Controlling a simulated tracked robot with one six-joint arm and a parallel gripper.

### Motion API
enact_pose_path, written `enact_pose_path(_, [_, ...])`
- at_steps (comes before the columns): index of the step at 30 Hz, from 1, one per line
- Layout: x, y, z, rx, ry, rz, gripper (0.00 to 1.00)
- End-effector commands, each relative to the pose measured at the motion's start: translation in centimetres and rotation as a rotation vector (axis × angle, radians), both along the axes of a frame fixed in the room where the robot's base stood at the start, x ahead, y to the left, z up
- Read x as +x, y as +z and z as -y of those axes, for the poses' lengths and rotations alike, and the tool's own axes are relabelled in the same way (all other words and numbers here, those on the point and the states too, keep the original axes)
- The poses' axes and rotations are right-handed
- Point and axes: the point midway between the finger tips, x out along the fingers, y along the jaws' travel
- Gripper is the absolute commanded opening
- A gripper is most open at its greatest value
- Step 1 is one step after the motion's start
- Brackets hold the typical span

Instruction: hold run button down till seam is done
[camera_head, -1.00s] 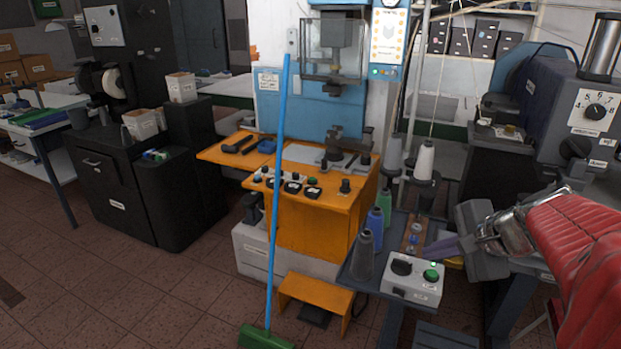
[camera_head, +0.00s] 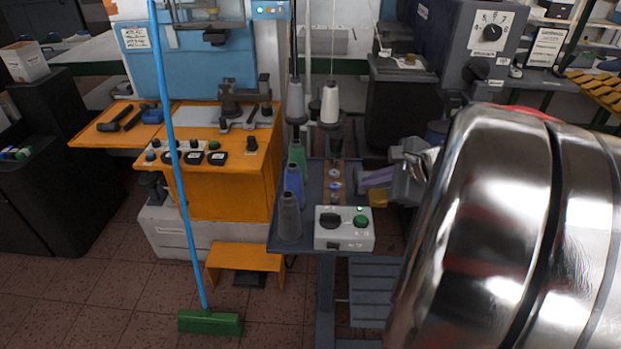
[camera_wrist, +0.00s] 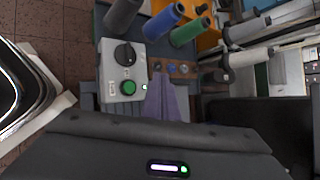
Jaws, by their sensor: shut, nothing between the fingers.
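A pale control box (camera_head: 344,241) sits on the front of a dark bench and carries a round green button (camera_head: 360,221) and a black knob (camera_head: 330,220). A small green lamp lies just behind the button. My gripper (camera_head: 367,181) is shut and empty, its purple fingers behind the box and apart from the button in the picture. In the wrist view the green button (camera_wrist: 128,87) shows left of my shut fingers (camera_wrist: 162,90), uncovered, with the black knob (camera_wrist: 124,53) above it. No seam can be made out.
Grey, blue and green thread cones (camera_head: 292,188) stand left of the box, with a white cone (camera_head: 330,103) behind. A blue-handled broom (camera_head: 172,130) leans before the orange machine (camera_head: 212,180). A grey machine with a dial (camera_head: 492,32) stands at back right.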

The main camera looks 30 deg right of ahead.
Motion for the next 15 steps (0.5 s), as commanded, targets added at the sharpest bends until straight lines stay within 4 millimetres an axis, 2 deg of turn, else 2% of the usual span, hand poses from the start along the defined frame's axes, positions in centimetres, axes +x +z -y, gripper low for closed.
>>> enact_pose_path(8, [0.1,-0.9,-0.1,0.001,0.005,-0.001,0.0])
enact_pose_path(15, [0.1,-3.2,-0.2,0.002,0.005,-0.002,0.0])
